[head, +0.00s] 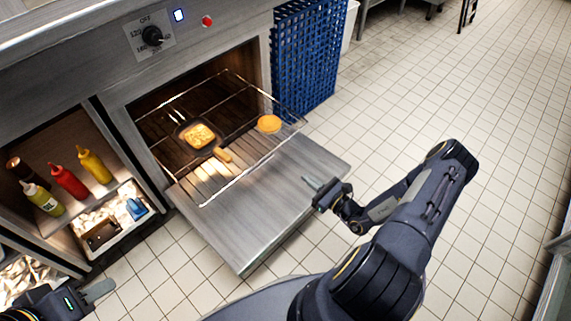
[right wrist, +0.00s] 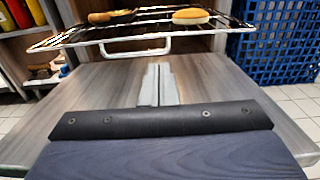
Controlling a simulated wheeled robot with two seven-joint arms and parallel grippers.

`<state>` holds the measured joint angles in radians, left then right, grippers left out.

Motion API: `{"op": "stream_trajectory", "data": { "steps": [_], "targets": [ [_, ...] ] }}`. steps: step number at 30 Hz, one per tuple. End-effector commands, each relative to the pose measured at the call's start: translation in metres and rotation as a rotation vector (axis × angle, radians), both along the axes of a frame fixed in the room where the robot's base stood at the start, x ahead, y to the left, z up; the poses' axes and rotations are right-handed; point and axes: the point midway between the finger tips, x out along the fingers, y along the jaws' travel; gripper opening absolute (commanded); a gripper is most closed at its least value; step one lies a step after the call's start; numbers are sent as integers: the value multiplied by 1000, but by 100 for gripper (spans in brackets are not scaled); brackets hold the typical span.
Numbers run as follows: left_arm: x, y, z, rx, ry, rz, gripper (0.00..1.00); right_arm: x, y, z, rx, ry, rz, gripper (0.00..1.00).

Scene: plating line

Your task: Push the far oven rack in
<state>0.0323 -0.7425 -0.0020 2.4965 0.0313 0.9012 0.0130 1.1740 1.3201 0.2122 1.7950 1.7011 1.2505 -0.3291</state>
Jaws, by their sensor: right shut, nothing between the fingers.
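A wire oven rack (head: 240,178) sticks out of the open oven over the lowered door (head: 262,205). A dark pan with food (head: 200,136) and a round bun (head: 269,123) sit on it. In the right wrist view, the rack's front (right wrist: 135,53) has a wire loop and lies ahead of and above my fingers. My right gripper (head: 311,183) is shut and empty above the door, apart from the rack; its fingers also show in the right wrist view (right wrist: 157,84). My left gripper (head: 100,290) is at the lower left, far from the rack; its jaw opening is unclear.
A blue crate (head: 308,60) stands right of the oven. Left of the oven, a shelf holds sauce bottles (head: 68,180). The oven's knob (head: 152,36) and red button (head: 207,21) are above the opening. The tiled floor to the right is clear.

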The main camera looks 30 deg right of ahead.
Motion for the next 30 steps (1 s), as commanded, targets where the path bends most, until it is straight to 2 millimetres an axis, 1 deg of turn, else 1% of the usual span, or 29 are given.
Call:
{"op": "stream_trajectory", "data": {
  "steps": [5, 15, 21, 25, 30],
  "targets": [
    [0, 0, -6, 0, -1, 0, 36, 18, 7, -2, 2, -2, 0, 0],
    [0, 0, -30, 0, 0, 0, 36, 86, 31, -3, 0, -2, 3, 0],
    [0, 0, -43, 0, 0, 0, 36, 116, 41, -2, 1, -2, 2, 0],
    [0, 0, -46, 0, 0, 0, 36, 127, 45, -1, 1, -1, 2, 0],
    [0, 0, -47, 0, 0, 0, 36, 131, 46, 0, 2, 2, 1, 0]
  ]
}}
